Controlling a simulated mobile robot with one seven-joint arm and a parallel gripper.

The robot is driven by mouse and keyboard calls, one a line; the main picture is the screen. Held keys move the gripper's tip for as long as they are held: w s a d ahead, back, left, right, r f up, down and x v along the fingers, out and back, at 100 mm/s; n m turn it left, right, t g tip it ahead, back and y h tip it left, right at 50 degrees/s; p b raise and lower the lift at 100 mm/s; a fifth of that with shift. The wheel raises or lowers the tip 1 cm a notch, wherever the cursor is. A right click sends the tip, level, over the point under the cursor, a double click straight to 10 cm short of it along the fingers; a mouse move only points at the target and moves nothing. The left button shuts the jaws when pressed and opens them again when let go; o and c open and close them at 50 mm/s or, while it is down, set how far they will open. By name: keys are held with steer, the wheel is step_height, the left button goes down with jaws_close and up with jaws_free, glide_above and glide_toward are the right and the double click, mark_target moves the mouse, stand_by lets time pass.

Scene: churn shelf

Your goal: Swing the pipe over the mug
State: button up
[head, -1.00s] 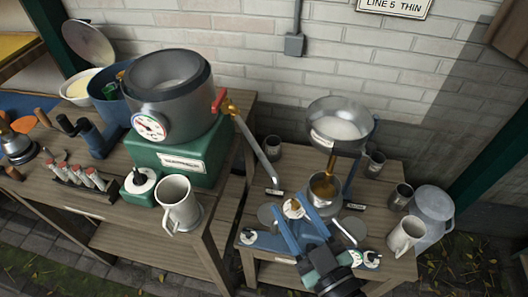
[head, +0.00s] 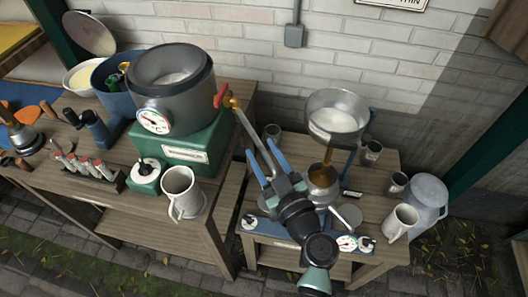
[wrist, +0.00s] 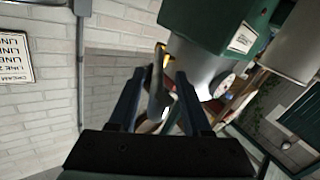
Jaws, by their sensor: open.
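The grey pipe (head: 250,132) slants down to the right from a brass valve (head: 233,102) with a red handle on the big steel vat (head: 172,95). My gripper (head: 262,147) is open at the pipe's lower part, with its blue fingers on either side of it in the head view. In the wrist view the pipe (wrist: 156,100) shows between the two fingers (wrist: 158,76). Contact cannot be told. A large grey mug (head: 180,190) stands on the left table's front edge. Another pale mug (head: 400,221) stands at the right table's right side. Neither is under the pipe.
A raised steel bowl (head: 338,115) drains brown liquid into a metal cup (head: 323,187) right of my gripper. A grey churn (head: 428,196) is far right. A conduit (wrist: 80,60) runs down the brick wall.

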jaws_close()
stand_by(1.3)
